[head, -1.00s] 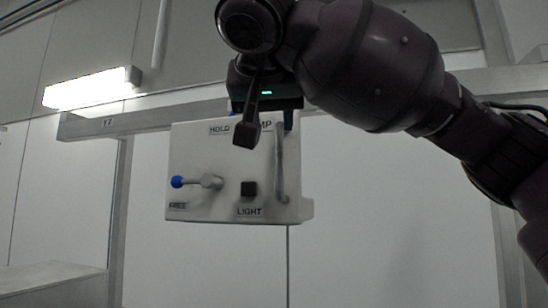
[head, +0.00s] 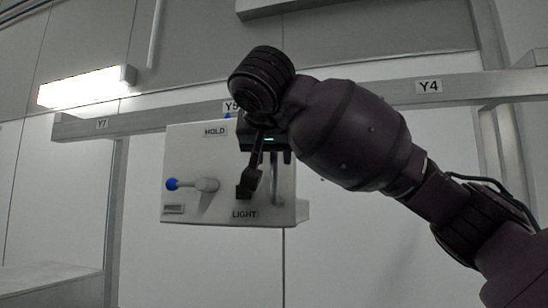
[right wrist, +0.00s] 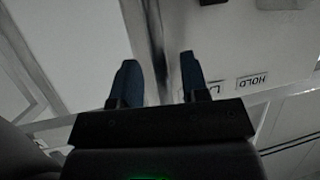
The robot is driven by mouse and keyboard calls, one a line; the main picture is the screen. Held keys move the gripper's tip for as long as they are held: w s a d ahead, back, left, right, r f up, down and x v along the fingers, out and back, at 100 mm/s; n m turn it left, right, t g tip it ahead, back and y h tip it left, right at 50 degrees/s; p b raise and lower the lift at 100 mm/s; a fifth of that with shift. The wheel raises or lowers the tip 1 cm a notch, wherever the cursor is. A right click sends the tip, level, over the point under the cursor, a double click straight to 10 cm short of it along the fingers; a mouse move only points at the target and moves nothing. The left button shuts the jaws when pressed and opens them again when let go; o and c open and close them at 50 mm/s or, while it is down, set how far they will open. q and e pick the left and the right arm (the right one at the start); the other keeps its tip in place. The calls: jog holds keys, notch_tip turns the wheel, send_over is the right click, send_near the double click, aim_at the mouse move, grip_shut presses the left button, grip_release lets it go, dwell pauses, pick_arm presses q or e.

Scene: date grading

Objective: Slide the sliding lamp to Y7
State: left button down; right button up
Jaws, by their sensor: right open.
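The sliding lamp (head: 185,150) is a white box hanging from the rail, just below the Y5 label (head: 231,106). Its lever (head: 205,185) has a blue knob pointing left, just above a small label too blurred to read. The vertical handle (head: 275,175) is partly hidden by my right gripper (head: 262,180), which is in front of the box's right part. In the right wrist view the fingers are open and the grey handle bar (right wrist: 146,45) runs between them; I cannot tell if they touch it. My left gripper is not in view.
The rail (head: 165,117) runs across the view, with a Y4 label (head: 429,87) at the right. A lit tube light (head: 85,87) is on the wall above the rail's left end. A pale ledge (head: 50,280) is at the lower left.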

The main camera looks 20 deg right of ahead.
jog(key=shift+x, duration=1.2)
jog(key=shift+c, duration=0.3)
grip_shut()
